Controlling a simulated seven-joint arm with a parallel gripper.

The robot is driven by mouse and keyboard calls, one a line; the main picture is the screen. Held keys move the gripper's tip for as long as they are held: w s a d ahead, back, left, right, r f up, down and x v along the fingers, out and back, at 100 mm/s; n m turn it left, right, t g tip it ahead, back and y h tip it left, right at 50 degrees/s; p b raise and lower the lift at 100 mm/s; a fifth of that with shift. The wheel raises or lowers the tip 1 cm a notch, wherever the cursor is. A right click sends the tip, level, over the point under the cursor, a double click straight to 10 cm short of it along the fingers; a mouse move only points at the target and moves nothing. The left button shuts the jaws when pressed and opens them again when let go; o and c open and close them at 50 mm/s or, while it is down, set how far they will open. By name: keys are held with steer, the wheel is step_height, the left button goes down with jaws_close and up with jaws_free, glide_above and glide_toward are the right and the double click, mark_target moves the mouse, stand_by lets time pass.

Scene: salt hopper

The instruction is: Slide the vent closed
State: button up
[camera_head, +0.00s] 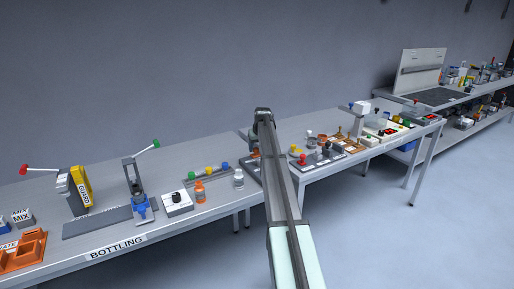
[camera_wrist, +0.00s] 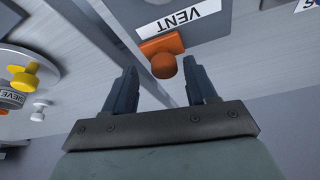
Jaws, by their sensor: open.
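In the wrist view, an orange vent slider with a round knob (camera_wrist: 164,64) sits just below the upside-down "VENT" label (camera_wrist: 179,17). My gripper (camera_wrist: 158,80) is open, with one dark finger to each side of the knob's lower end. The knob lies between the fingertips in the picture; I cannot tell whether either finger touches it. In the head view my arm reaches to the back of the table, and its end (camera_head: 263,112) hides the vent there.
In the wrist view, a yellow knob (camera_wrist: 24,76) and a white knob (camera_wrist: 40,110) stand at left, near a "SIEVE" label. In the head view, a bottling bench (camera_head: 110,225) with levers and bottles lies left of my arm. Another table with several small parts lies right.

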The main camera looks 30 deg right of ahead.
steer(key=v, duration=1.4)
stand_by(0.4)
steer(key=s+d+f+m+g+h, duration=0.2)
steer(key=s+d+f, duration=0.3)
steer(key=s+f, duration=0.85)
steer(key=s+d+f+m+g+h, duration=0.2)
steer(key=s+d+f, duration=0.2)
steer(key=s+f, duration=0.95)
steer(key=s+a+f+n+g+y, duration=0.1)
steer(key=s+a+f, duration=0.3)
steer(key=a+f, duration=0.55)
steer(key=s+a+f+n+g+y, duration=0.1)
steer(key=s+a+f, duration=0.3)
steer(key=a+f, duration=0.55)
steer(key=s+a+f+n+g+y, duration=0.1)
steer(key=s+a+f+n+y, duration=0.15)
steer(key=a+f, duration=0.75)
steer(key=s+a+f+n+g, duration=0.1)
steer(key=s+a+f+g, duration=0.1)
steer(key=s+a, duration=0.8)
steer(key=s+a+f+n+g, duration=0.1)
steer(key=s+a+f, duration=0.4)
steer(key=s+a, duration=0.6)
steer(key=s+g, duration=0.1)
steer(key=s, duration=0.6)
steer(key=shift+s+f, duration=0.3)
